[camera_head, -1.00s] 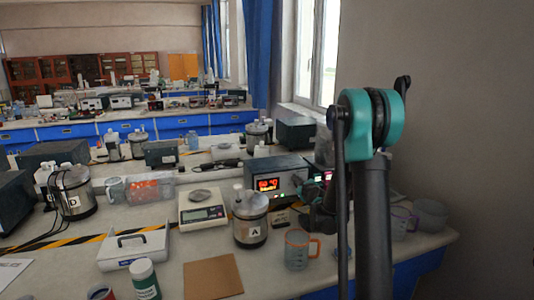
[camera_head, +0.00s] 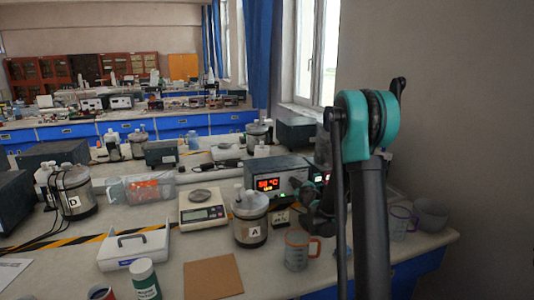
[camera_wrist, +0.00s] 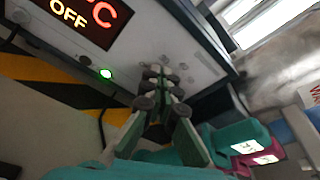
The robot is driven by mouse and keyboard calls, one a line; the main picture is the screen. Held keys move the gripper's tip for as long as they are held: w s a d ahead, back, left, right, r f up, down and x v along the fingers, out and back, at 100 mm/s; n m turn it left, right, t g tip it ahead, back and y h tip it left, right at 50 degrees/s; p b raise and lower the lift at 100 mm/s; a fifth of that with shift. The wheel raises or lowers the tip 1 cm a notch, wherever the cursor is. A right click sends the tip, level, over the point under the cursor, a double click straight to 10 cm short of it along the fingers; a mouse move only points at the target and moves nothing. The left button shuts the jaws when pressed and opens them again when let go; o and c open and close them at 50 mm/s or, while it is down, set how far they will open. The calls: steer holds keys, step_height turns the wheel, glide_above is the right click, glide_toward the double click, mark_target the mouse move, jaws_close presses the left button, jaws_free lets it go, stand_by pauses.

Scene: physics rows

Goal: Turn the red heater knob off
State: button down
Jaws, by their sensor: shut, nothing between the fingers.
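The heater box (camera_head: 277,171) stands on the bench left of my arm, with a lit red temperature display (camera_head: 268,184) and a green light. In the wrist view, part of the display (camera_wrist: 75,15) shows C and OFF, with a green lamp (camera_wrist: 106,73) below it. My gripper (camera_wrist: 158,72) is shut and empty, its fingertips close to the front panel (camera_wrist: 180,45) right of the lamp. I cannot tell whether they touch it. The red knob cannot be made out clearly; the fingers or arm may cover it. In the head view, my arm partly hides the gripper.
A silver pot marked A (camera_head: 250,220) stands left of my gripper, beside a scale (camera_head: 203,214). A mug with an orange handle (camera_head: 297,248) stands in front.

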steer(key=shift+r, duration=0.1)
steer(key=f+v, duration=0.1)
steer(key=v, duration=0.5)
stand_by(0.5)
steer(key=shift+s+d, duration=0.15)
steer(key=shift+s, duration=0.05)
